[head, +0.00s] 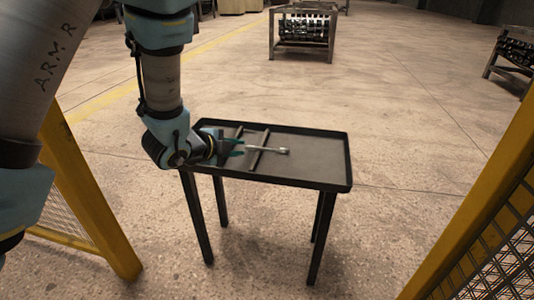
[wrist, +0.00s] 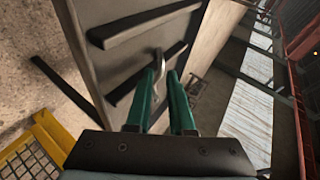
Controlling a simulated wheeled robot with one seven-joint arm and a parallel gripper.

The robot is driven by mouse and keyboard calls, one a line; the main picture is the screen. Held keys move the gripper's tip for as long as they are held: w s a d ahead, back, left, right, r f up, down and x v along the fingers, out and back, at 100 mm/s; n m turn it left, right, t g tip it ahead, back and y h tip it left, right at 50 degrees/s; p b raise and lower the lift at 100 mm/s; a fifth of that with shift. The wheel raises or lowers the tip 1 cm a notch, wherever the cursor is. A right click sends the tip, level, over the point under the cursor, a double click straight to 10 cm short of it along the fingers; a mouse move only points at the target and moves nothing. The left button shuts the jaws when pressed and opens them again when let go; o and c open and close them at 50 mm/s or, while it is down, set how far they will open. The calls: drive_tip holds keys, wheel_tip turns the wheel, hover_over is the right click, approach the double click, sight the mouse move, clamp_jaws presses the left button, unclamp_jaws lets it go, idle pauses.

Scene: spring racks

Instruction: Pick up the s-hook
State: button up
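The s-hook (head: 268,149) is a thin silver piece on the dark-rimmed tray table (head: 318,187). In the head view it extends to the right of my gripper (head: 241,147), across a dark bar. In the wrist view the curved silver hook (wrist: 159,59) shows just beyond the fingertips. My gripper (wrist: 165,74) has two green fingers with a gap between them, and it looks open. The fingers are low over the tray and point toward the hook. The near part of the hook is partly hidden by the fingers, so I cannot tell whether they touch it.
Dark bars (head: 258,150) lie across the left half of the tray; they also show in the wrist view (wrist: 146,22). The tray's right half is bare. Yellow-framed mesh barriers (head: 90,200) stand on both sides. A rack of dark parts (head: 303,28) stands far back on open floor.

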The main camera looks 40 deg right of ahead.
sight(248, 147)
drive_tip(key=b+x, duration=0.1)
drive_tip(key=x, duration=0.4)
drive_tip(key=shift+d+f, duration=0.1)
drive_tip(key=shift+d, duration=0.3)
clamp_jaws()
idle(1.1)
